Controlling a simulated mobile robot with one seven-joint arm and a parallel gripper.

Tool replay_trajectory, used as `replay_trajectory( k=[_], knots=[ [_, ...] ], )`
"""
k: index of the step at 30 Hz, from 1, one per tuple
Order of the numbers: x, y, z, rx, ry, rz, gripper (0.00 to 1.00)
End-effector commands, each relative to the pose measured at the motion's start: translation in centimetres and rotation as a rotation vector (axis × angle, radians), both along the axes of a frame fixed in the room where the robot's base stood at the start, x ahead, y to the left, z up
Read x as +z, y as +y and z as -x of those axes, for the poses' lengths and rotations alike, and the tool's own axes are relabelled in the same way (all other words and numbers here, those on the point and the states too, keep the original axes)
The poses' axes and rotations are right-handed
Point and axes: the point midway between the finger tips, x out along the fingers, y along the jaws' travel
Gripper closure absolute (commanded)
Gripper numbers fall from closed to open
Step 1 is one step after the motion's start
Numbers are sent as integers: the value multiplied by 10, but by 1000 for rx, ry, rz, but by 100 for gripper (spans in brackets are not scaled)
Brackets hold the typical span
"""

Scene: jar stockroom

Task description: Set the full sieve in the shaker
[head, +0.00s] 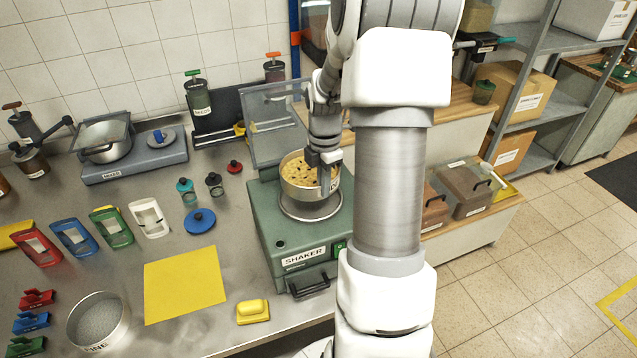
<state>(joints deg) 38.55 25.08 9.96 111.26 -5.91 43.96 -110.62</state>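The full sieve (297,192), a round pale metal one holding many tan pieces, is at the shaker (270,235), a green box with a label on its front. The sieve looks level, over the shaker's round metal seat (311,213). I cannot tell whether it rests on the seat or hangs just above it. My gripper (326,176) comes down from above at the sieve's right side and looks shut on its rim. The fingertips are small and partly hidden. The shaker's clear lid (277,125) stands open behind the sieve.
An empty sieve marked FINE (98,322) stands at the bench's front left. A yellow mat (184,284) and a yellow block (253,312) lie left of the shaker.

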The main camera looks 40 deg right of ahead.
Motion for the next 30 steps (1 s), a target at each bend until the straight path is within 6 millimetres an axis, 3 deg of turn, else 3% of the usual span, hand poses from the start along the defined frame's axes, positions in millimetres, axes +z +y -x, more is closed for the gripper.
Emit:
replay_trajectory(
  k=[8,21,30],
  knots=[
    [-14,0,-1,0,-2,1,100],
    [-54,0,-1,0,-3,1,100],
    [-57,0,-1,0,-3,1,100]
  ],
)
